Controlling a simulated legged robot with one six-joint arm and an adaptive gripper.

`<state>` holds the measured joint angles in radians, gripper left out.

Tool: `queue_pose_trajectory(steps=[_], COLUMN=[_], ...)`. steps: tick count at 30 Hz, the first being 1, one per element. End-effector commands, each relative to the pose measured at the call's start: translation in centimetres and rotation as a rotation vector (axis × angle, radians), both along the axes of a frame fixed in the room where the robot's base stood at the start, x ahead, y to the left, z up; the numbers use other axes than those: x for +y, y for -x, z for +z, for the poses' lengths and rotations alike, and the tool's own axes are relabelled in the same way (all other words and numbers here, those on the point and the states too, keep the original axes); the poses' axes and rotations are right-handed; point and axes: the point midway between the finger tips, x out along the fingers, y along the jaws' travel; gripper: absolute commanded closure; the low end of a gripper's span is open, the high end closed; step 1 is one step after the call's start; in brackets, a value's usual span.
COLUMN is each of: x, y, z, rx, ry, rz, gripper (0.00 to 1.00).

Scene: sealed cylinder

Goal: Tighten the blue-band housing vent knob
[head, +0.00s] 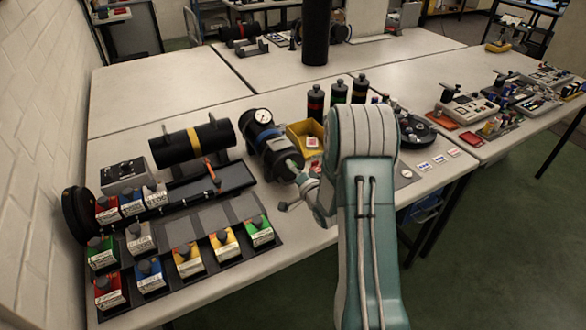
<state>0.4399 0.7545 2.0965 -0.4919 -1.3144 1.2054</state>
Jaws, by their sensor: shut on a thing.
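The blue-band housing (262,136) is a dark cylinder lying on its side near the middle of the table, with a round white gauge on top. Its near end points toward my arm. My gripper (297,171) is at that near end, shut on what appears to be the vent knob. The knob itself is mostly hidden by the gripper, and its turn cannot be made out. My teal and white arm reaches in from the bottom right of the housing.
A yellow-band cylinder (190,140) lies to the left, behind a black tray (205,187) with an orange-red handled tool. Labelled coloured blocks (187,260) stand at front left. A yellow bin (302,130) and dark bottles (338,93) stand just behind my gripper.

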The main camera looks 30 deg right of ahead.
Motion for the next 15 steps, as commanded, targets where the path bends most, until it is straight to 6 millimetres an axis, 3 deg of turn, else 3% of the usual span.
queue_pose_trajectory(steps=[15], x=[0.0], y=[0.11], z=[-0.38], rx=[0.027], ry=[-0.492], rz=[-0.004], gripper=[1.0])
